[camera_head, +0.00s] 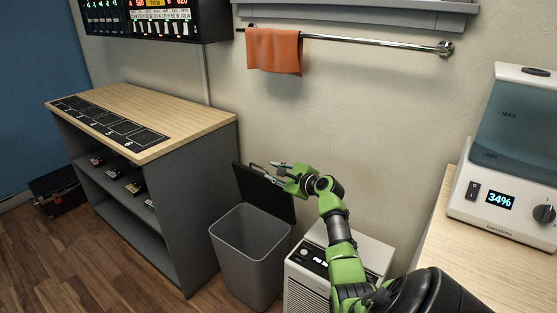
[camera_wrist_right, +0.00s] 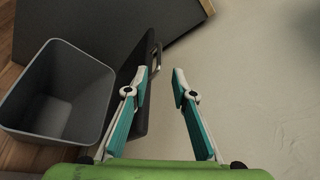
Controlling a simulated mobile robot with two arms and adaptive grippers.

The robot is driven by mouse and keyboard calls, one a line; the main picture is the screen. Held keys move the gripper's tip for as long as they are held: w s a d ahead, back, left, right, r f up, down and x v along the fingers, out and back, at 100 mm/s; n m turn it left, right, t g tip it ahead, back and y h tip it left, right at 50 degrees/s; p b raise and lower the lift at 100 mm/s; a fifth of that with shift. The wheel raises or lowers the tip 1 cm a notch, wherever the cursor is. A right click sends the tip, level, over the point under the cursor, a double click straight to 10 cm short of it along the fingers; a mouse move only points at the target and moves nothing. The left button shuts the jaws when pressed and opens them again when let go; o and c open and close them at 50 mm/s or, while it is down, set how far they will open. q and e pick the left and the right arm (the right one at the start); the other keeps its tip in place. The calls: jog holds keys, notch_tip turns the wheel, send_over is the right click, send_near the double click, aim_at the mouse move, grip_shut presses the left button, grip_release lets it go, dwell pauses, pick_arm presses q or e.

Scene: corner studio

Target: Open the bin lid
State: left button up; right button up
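The grey bin (camera_head: 252,240) stands on the floor between the shelf unit and a white appliance. Its dark lid (camera_head: 262,192) is raised, nearly upright at the back of the bin, and the bin's mouth is open. My right gripper (camera_head: 276,171) is at the lid's upper edge. In the right wrist view, its two fingers (camera_wrist_right: 163,78) are apart with nothing between them. The lid (camera_wrist_right: 134,110) and its handle (camera_wrist_right: 155,55) lie beside the left finger; I cannot tell if they touch. The bin (camera_wrist_right: 60,95) looks empty there. My left gripper is out of view.
The wood-topped shelf unit (camera_head: 190,119) stands left of the bin. The white appliance (camera_head: 378,254) is close on the right, under my right arm. An orange towel (camera_head: 274,52) hangs on a rail above. A humidifier (camera_head: 505,165) stands on the right counter.

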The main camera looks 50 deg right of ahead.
jog(key=shift+v, duration=1.05)
jog(key=shift+f, duration=0.1)
